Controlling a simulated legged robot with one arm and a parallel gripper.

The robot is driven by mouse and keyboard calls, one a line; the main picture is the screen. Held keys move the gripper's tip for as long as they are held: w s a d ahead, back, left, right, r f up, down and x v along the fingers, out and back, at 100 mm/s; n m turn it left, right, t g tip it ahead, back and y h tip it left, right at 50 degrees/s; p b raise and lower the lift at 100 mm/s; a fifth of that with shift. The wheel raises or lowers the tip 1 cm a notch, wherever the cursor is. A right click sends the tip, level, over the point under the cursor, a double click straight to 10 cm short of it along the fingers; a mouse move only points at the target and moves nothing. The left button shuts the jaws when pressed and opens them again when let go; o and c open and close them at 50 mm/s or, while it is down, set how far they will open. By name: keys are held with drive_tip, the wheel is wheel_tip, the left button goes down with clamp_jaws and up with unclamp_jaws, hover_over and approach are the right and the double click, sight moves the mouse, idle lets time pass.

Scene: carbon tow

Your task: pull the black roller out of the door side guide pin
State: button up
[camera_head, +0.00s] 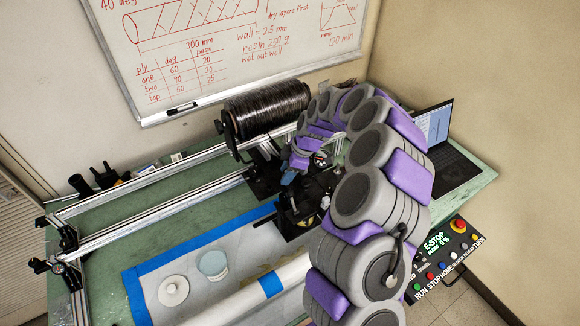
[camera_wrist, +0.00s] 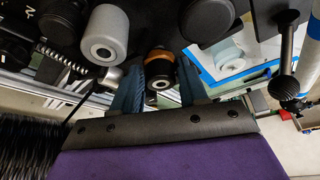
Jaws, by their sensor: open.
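A black roller (camera_wrist: 160,72) with an orange-brown band behind it and a pale hub faces the wrist camera. My gripper (camera_wrist: 158,66) is open, with one blue finger on each side of this roller; I cannot tell whether either finger touches it. The guide pin that carries the roller is hidden behind it. A grey roller (camera_wrist: 104,36) sits up and to the left, apart from the fingers. In the head view my gripper (camera_head: 289,175) is at the black winding machine (camera_head: 298,210), and the roller there is too small and covered to make out.
A large spool of black tow (camera_head: 267,108) stands behind the machine. A black ball-ended lever (camera_wrist: 287,60) is right of my gripper, and a spring (camera_wrist: 62,62) is at left. Aluminium rails (camera_head: 150,215) cross the green table. A laptop (camera_head: 436,140) and control box (camera_head: 440,255) are at right.

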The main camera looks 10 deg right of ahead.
drive_tip(key=c, duration=0.7)
idle(0.5)
drive_tip(key=shift+r, duration=0.15)
drive_tip(key=shift+r, duration=2.1)
drive_tip(key=shift+r+b, duration=0.35)
drive_tip(key=shift+r, duration=1.15)
drive_tip(key=shift+r, duration=0.15)
